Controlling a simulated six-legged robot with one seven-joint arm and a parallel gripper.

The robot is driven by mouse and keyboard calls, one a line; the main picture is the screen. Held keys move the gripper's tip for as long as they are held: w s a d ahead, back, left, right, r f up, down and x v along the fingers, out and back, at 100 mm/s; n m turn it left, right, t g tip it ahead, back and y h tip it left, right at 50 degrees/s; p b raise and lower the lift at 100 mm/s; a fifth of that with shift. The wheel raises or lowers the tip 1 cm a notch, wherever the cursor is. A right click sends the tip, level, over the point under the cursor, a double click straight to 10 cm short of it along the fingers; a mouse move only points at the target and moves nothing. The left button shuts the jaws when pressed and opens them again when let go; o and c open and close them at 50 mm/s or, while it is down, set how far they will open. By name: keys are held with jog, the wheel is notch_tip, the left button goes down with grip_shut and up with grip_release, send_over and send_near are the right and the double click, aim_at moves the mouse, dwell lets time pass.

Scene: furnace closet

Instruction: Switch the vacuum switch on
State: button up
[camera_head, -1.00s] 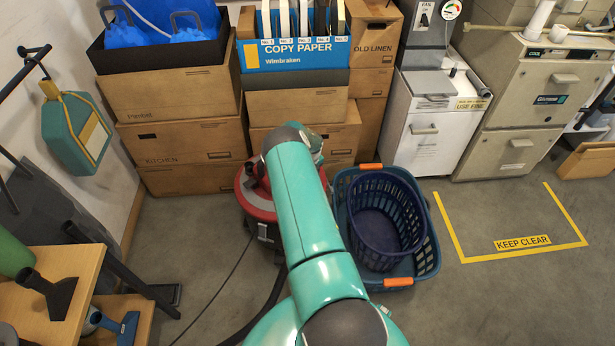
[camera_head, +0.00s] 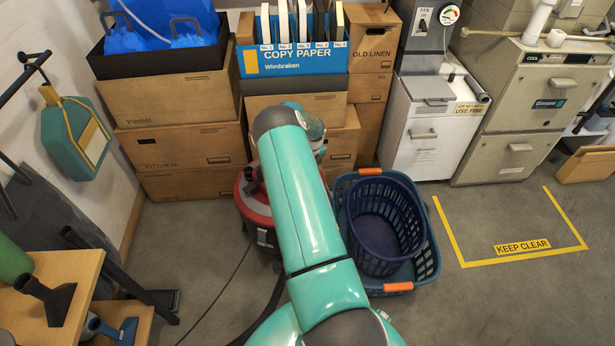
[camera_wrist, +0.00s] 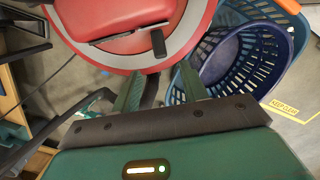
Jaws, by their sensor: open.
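The vacuum (camera_head: 252,206) is a red and dark canister on the floor in front of the boxes, partly hidden by my arm in the head view. In the wrist view its round red lid (camera_wrist: 112,22) with a grey rim fills the upper left. A small black lever, the vacuum switch (camera_wrist: 158,43), stands out near the lid's lower edge. My gripper (camera_wrist: 160,82) is open, its two green fingers spread and empty. In the picture the switch lies just above the gap between the fingertips, with no visible contact. The head view mostly hides my gripper behind the arm.
A blue laundry basket (camera_head: 432,262) with a darker one inside stands right of the vacuum. Stacked boxes (camera_head: 190,152) stand behind it. A wooden table (camera_head: 62,268) is at the lower left. A dark hose (camera_head: 268,312) lies on the floor. The KEEP CLEAR area (camera_head: 500,222) is empty.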

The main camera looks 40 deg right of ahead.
jog(key=r, duration=0.4)
jog(key=shift+s+r, duration=0.25)
jog(key=shift+r, duration=0.15)
